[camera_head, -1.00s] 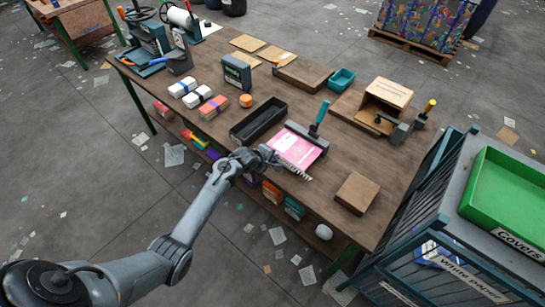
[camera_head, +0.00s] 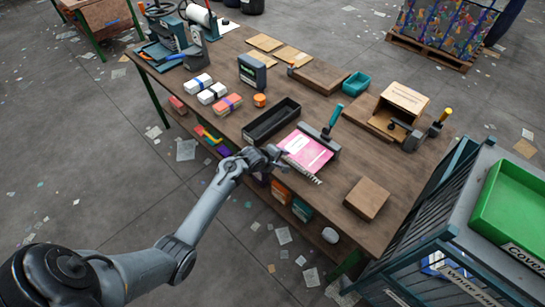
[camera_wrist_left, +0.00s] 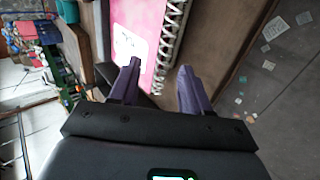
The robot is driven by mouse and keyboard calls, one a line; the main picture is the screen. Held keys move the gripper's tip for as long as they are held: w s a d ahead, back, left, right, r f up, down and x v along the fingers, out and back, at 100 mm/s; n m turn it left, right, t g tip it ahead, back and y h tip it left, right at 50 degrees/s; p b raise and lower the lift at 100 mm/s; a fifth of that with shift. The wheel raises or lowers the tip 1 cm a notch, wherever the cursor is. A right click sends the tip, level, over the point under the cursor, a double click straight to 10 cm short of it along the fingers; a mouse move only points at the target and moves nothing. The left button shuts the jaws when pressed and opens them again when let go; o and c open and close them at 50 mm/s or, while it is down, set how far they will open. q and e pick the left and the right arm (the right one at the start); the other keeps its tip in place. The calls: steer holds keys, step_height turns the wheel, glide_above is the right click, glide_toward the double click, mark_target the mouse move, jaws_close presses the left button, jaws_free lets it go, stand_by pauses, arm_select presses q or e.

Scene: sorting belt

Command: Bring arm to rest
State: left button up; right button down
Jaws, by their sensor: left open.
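My left gripper (camera_head: 273,156) is at the front edge of the wooden table, beside the spiral end of a pink notebook (camera_head: 305,151). In the left wrist view the two purple fingers (camera_wrist_left: 158,88) are apart, with nothing between them. The notebook (camera_wrist_left: 138,35) and its spiral binding lie just beyond the fingertips there. The notebook lies flat, its far end under a grey clamp bar with a teal handle (camera_head: 335,118). My right gripper does not show.
A black tray (camera_head: 272,122) lies left of the notebook and a brown block (camera_head: 367,198) to its right. A cardboard box (camera_head: 398,107) stands behind. A bin with a green tray (camera_head: 510,215) is at the right.

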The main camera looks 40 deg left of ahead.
arm_select(q)
steer(key=p+v, duration=0.2)
steer(key=v, duration=0.6)
steer(key=s+d+f+m+g, duration=0.2)
steer(key=s+d+f, duration=0.25)
steer(key=s, duration=0.35)
steer(key=s+d+f+m+g, duration=0.1)
steer(key=s+d+f, duration=0.35)
steer(key=s, duration=0.35)
steer(key=s+d+r+m+g, duration=0.2)
steer(key=s+d+r+m, duration=0.45)
steer(key=s+d, duration=0.2)
steer(key=s+d+r+m+g+p, duration=0.15)
steer(key=r+m+p, duration=0.35)
steer(key=r+p, duration=0.65)
steer(key=s+r+m+t+p, duration=0.15)
steer(key=r+m+p, duration=0.6)
steer(key=r, duration=0.75)
step_height(320, 180, down, 47)
steer(key=n+g+b, duration=0.1)
steer(key=n+b, duration=0.1)
steer(key=b, duration=4.3)
steer(key=shift+s+r, duration=0.2)
steer(key=shift+s, duration=0.3)
